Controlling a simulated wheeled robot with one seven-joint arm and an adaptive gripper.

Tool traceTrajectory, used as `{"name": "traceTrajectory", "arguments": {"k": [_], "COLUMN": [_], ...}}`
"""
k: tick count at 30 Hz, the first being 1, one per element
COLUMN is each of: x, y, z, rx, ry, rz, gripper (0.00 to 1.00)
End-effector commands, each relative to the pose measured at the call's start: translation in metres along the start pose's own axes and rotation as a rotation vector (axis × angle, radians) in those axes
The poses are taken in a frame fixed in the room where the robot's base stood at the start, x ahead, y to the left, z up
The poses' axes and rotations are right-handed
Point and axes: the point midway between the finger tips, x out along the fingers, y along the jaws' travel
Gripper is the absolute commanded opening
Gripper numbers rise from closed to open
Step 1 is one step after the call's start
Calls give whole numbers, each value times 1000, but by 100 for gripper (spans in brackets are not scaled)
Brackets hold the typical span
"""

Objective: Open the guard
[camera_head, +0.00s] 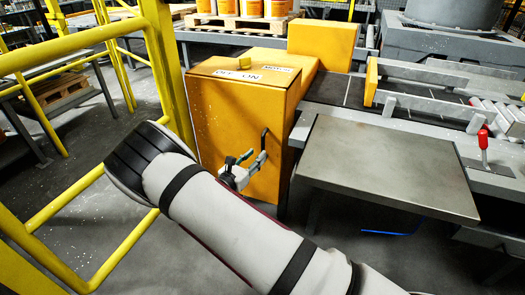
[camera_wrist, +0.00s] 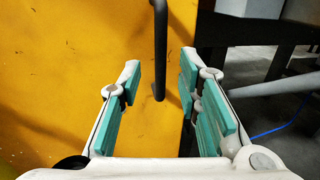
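The guard appears to be the front panel of a yellow-orange box (camera_head: 225,125) in the middle of the head view. A black bar handle (camera_head: 264,141) stands upright near its right edge. My gripper (camera_head: 246,162) is in front of this panel, close to the handle. In the wrist view, my gripper (camera_wrist: 160,75) is open, with teal pads on both fingers. The handle (camera_wrist: 160,45) lines up between the fingers there, with a gap on each side. I cannot tell how deep it sits between them. The panel looks closed.
Yellow railing (camera_head: 165,70) stands on the left. Pails (camera_head: 252,8) stand on a pallet behind.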

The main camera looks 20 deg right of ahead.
Motion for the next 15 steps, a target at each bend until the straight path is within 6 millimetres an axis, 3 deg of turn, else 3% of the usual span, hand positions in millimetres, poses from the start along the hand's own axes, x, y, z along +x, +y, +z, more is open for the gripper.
{"name": "traceTrajectory", "arguments": {"k": [6,15], "x": [37,54], "y": [-1,0], "z": [-1,-1], "rx": [1,0], "ry": [0,1], "rz": [-3,-1], "gripper": [31,31]}}
